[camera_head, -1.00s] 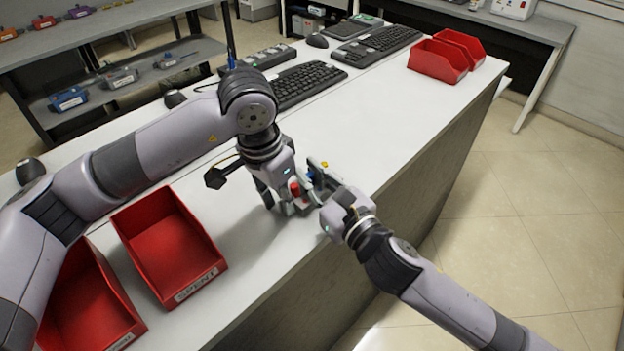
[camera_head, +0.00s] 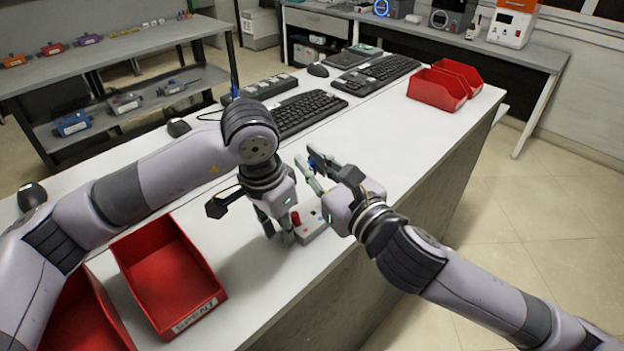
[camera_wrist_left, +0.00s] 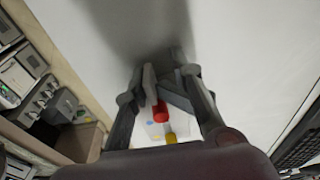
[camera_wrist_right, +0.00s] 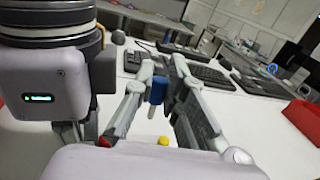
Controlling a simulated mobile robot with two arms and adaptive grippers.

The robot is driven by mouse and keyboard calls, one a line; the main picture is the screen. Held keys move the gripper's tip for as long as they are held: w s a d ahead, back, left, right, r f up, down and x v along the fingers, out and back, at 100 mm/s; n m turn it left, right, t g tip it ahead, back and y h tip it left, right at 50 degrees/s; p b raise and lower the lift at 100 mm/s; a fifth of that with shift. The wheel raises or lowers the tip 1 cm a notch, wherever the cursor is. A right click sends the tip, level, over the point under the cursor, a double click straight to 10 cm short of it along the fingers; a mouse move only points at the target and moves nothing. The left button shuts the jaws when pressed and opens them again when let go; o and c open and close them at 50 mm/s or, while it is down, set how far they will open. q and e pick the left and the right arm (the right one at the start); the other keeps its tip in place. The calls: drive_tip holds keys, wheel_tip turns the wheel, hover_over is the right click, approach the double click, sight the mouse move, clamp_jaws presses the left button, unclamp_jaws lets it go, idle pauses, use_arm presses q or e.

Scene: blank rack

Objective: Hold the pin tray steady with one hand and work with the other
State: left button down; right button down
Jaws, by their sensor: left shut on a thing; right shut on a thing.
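The pin tray (camera_head: 314,228) is a small pale block on the white table. My left gripper (camera_head: 281,236) is shut on it from the left side. A red pin (camera_head: 296,217) stands in the tray beside the left fingers; the left wrist view shows this red pin (camera_wrist_left: 160,111) and a yellow pin (camera_wrist_left: 171,136). My right gripper (camera_head: 313,164) is shut on a blue pin (camera_wrist_right: 158,89) and holds it above the tray, clear of it. The right hand hides part of the tray in the head view, including the yellow pin.
A red bin labelled SPENT (camera_head: 170,265) stands at front left, with another red bin (camera_head: 85,315) beside it. Red bins (camera_head: 438,90) also stand at the far right end. Keyboards (camera_head: 308,112) line the back. The table right of the tray is narrow, ending at an edge.

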use_arm(q)
drive_tip(key=c, duration=1.1)
unclamp_jaws()
drive_tip(key=shift+r, duration=0.1)
wheel_tip(320, 180, up, 12)
drive_tip(key=s+a, duration=0.1)
drive_tip(key=shift+s+f, duration=0.15)
drive_tip(key=shift+f, duration=0.05)
